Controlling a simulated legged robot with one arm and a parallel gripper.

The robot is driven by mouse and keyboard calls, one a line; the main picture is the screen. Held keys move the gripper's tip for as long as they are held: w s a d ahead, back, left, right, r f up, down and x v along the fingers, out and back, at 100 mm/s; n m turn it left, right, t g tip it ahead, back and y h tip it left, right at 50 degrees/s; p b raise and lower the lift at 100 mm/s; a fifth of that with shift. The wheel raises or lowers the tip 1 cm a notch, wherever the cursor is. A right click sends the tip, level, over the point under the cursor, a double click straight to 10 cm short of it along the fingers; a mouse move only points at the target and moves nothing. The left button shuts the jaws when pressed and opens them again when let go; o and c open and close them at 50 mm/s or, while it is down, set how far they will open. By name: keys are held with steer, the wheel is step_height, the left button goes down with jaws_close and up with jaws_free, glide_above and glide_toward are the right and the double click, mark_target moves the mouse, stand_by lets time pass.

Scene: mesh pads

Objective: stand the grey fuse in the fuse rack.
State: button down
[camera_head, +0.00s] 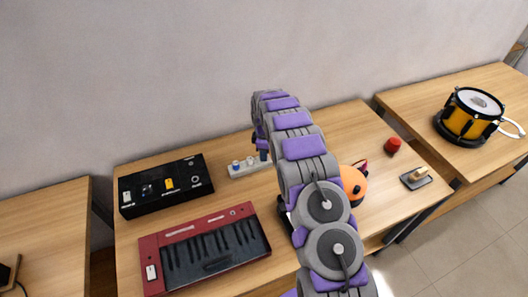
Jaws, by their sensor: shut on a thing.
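The fuse rack (241,172) is a low pale strip near the back of the middle table, with small white and blue upright pieces on it. My arm arches up and over, and my gripper (262,148) points down at the right part of the rack, partly hidden by my own arm. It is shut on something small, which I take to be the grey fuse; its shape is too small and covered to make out. I cannot tell whether it touches the rack.
A black box with knobs (165,185) and a red keyboard (205,248) lie left of the rack. An orange round thing (352,184), a red cylinder (393,146) and a small grey tray (416,178) are on the right. A yellow drum (461,122) stands on another table.

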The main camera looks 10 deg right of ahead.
steer(key=shift+f, duration=0.4)
steer(key=c, duration=0.8)
jaws_free()
step_height(320, 180, up, 17)
steer(key=p, duration=0.2)
steer(key=shift+r+p, duration=0.15)
steer(key=shift+p, duration=0.15)
